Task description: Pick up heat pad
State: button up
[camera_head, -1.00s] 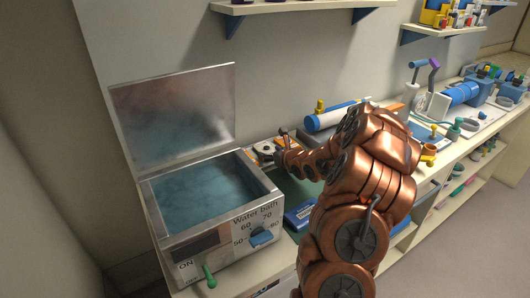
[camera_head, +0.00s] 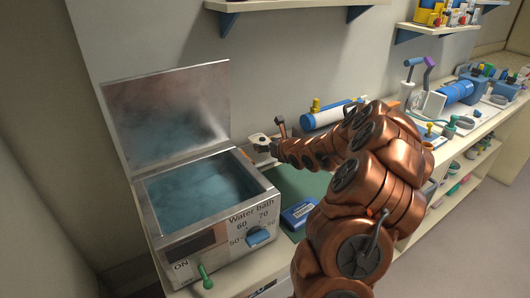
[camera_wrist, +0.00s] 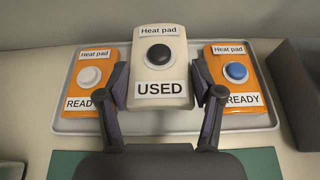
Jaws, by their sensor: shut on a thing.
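A cream heat pad (camera_wrist: 160,75) with a black button and a "USED" label is between the fingers of my gripper (camera_wrist: 160,92) in the wrist view. The fingers are shut on its two sides. It looks larger than its neighbours and seems raised above the grey tray (camera_wrist: 160,122). An orange heat pad (camera_wrist: 85,58) with a white button and an orange heat pad (camera_wrist: 236,55) with a blue button lie left and right of it, both labelled "READY", partly covered by my fingers. In the head view the held pad (camera_head: 260,142) shows beyond the water bath's right back corner.
The open water bath (camera_head: 158,222) stands left of my arm, its lid (camera_head: 165,115) raised. A blue box (camera_head: 298,214) lies on the green mat (camera_head: 300,187). A blue-and-white cylinder (camera_head: 328,115) is behind my arm. A dark object (camera_wrist: 300,85) edges the wrist view's right.

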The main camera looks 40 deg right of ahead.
jog(key=r, duration=0.1)
send_over(303, 176)
jog(key=shift+d+r+b, duration=0.1)
jog(key=shift+r+b, duration=0.1)
jog(key=shift+b, duration=0.25)
